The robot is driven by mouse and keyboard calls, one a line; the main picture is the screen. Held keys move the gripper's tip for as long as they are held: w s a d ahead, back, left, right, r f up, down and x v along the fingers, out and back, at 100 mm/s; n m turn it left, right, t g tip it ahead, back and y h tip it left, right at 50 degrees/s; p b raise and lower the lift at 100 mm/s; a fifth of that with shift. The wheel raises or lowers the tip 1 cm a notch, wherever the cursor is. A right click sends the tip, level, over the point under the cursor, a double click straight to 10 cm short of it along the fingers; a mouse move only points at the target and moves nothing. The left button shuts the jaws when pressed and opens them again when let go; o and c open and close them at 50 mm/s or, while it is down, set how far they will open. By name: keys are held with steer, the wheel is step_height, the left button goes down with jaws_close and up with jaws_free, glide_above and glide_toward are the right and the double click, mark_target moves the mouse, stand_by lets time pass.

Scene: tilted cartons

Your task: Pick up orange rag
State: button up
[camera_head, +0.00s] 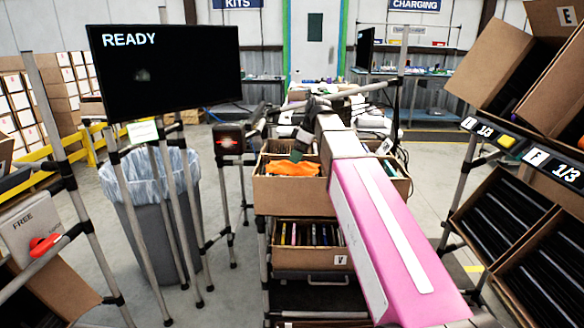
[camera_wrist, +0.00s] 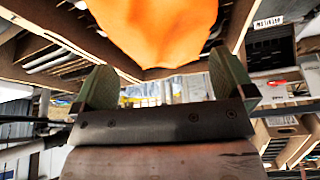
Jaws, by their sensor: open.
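The orange rag (camera_head: 293,168) lies crumpled in the top of an open cardboard carton (camera_head: 288,196) on the middle rack. In the wrist view the rag (camera_wrist: 160,28) fills the top middle, just beyond the fingertips. My gripper (camera_wrist: 162,76) is open, with one greenish finger on each side and nothing between them. In the head view my arm reaches from the lower right to the carton, and the gripper end is small and partly hidden just above the rag. I cannot tell whether a finger touches the rag.
A lower carton (camera_head: 309,245) holding thin upright items sits under the rag's carton. A lined grey bin (camera_head: 160,225) and a black screen (camera_head: 165,70) stand left. Tilted cartons (camera_head: 510,215) on a rack stand right. Rack posts flank the middle rack.

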steer(key=x, duration=0.4)
steer(key=shift+a+f, duration=0.15)
steer(key=shift+a, duration=0.05)
steer(key=shift+c, duration=0.3)
steer(key=c, duration=0.9)
steer(key=shift+c, duration=0.2)
step_height(320, 180, up, 10)
steer(key=shift+o, duration=0.8)
steer(key=shift+s, duration=0.1)
